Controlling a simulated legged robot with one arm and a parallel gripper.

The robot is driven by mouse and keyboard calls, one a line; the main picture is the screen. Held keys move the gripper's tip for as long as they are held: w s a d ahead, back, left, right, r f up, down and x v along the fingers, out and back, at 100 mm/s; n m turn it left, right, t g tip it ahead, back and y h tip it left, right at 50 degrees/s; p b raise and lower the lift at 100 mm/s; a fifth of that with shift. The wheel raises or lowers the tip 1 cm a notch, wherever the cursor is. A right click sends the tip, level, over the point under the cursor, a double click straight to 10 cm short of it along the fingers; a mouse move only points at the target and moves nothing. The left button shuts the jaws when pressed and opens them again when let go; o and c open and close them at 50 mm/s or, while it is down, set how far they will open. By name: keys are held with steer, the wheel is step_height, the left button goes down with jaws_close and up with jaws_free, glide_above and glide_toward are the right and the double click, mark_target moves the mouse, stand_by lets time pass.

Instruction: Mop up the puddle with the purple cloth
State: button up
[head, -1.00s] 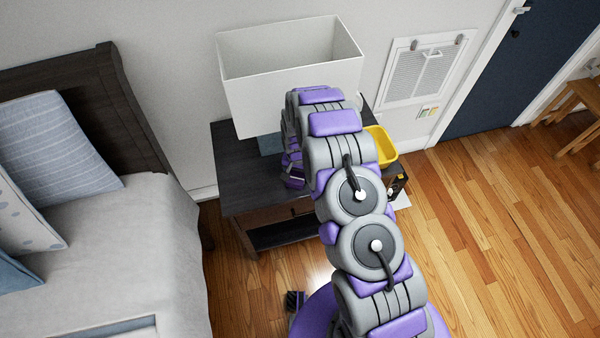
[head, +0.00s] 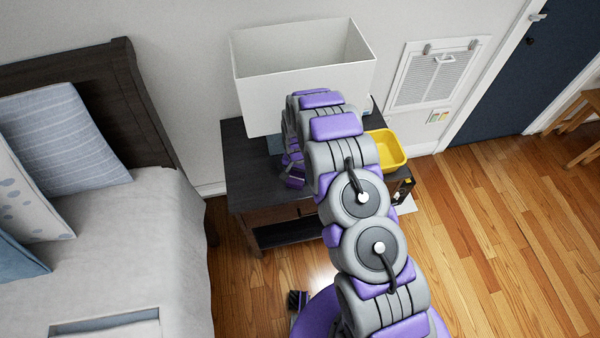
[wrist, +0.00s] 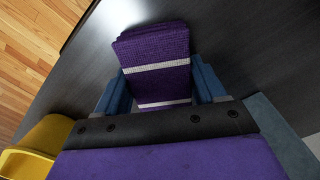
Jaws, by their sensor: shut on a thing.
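The purple cloth (wrist: 155,50), ribbed with white stripes, is held between the two blue fingers of my gripper (wrist: 162,86) in the wrist view. It reaches out past the fingertips over the dark top of the nightstand (wrist: 255,45). I cannot tell whether the cloth touches that top. In the head view my arm hides most of the gripper, which is over the nightstand (head: 240,160). No puddle can be made out in either view.
A yellow tub (head: 390,148) stands at the nightstand's right end. The bed (head: 130,240) is close on the left. Wooden floor (head: 490,220) is open on the right.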

steer(key=shift+d, duration=0.1)
steer(key=shift+d, duration=0.95)
steer(key=shift+d, duration=0.15)
steer(key=shift+d+p, duration=0.4)
steer(key=shift+d, duration=0.45)
steer(key=shift+a, duration=0.15)
steer(key=shift+a, duration=0.9)
steer(key=shift+r, duration=0.15)
